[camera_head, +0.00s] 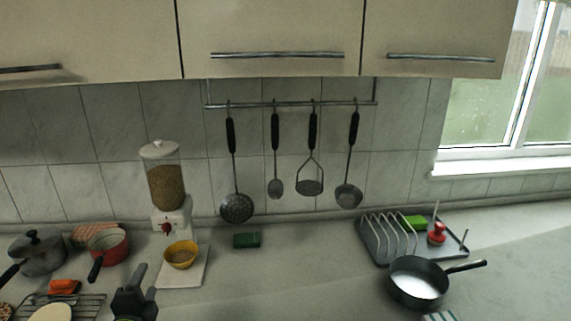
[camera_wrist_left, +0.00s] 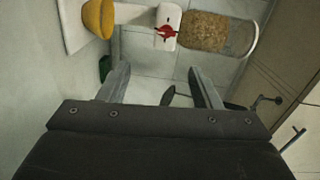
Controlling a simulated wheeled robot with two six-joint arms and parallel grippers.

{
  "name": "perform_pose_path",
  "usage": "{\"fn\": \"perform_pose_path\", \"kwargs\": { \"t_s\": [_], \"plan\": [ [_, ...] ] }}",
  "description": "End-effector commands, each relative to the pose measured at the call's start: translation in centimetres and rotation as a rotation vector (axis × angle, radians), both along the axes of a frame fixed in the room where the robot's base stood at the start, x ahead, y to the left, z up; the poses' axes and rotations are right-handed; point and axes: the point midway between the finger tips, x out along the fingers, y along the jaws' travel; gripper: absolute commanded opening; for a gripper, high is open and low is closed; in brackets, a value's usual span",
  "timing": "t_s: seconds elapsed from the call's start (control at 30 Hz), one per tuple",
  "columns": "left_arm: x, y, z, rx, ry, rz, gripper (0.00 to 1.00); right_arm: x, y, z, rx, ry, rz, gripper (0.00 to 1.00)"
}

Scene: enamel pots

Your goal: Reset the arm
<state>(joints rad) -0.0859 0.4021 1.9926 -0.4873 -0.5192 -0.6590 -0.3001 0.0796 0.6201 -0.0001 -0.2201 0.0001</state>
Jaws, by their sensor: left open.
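My left gripper (camera_head: 136,290) is at the bottom of the head view, left of centre, in front of the cereal dispenser. In the left wrist view my left gripper (camera_wrist_left: 162,82) has its two fingers spread apart with nothing between them. It is open and empty, and apart from the things around it. My right gripper is not in either view.
The dispenser (camera_head: 165,180) and yellow bowl (camera_head: 181,254) stand just beyond my left gripper. Pots (camera_head: 38,252) and a red saucepan (camera_head: 110,243) are at left. A dish rack (camera_head: 378,252) and frying pan (camera_head: 418,283) are at right.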

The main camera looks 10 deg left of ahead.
Motion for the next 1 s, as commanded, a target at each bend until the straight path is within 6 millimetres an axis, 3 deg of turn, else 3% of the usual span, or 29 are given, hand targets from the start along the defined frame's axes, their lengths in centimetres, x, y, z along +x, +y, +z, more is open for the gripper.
{"fn": "perform_pose_path", "kwargs": {
  "t_s": [0.17,0.3,0.4,0.7,0.83,1.0],
  "plan": [
    [-5.1,-0.1,-4.6,-0.308,0.131,0.138,0.58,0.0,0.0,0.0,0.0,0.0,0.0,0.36],
    [-11.8,-1.3,-9.0,-0.643,0.283,0.32,0.58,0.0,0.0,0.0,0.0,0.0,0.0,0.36],
    [-16.2,-2.6,-11.3,-0.834,0.381,0.445,0.58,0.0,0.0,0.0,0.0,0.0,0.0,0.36],
    [-26.3,-6.7,-13.9,-1.178,0.592,0.739,0.58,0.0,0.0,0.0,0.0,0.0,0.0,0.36],
    [-30.0,-8.5,-14.1,-1.279,0.67,0.852,0.58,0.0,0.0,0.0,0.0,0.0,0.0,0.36],
    [-28.7,-8.0,-18.0,-1.273,0.682,0.86,0.58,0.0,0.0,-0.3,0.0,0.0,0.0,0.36]
  ]
}}
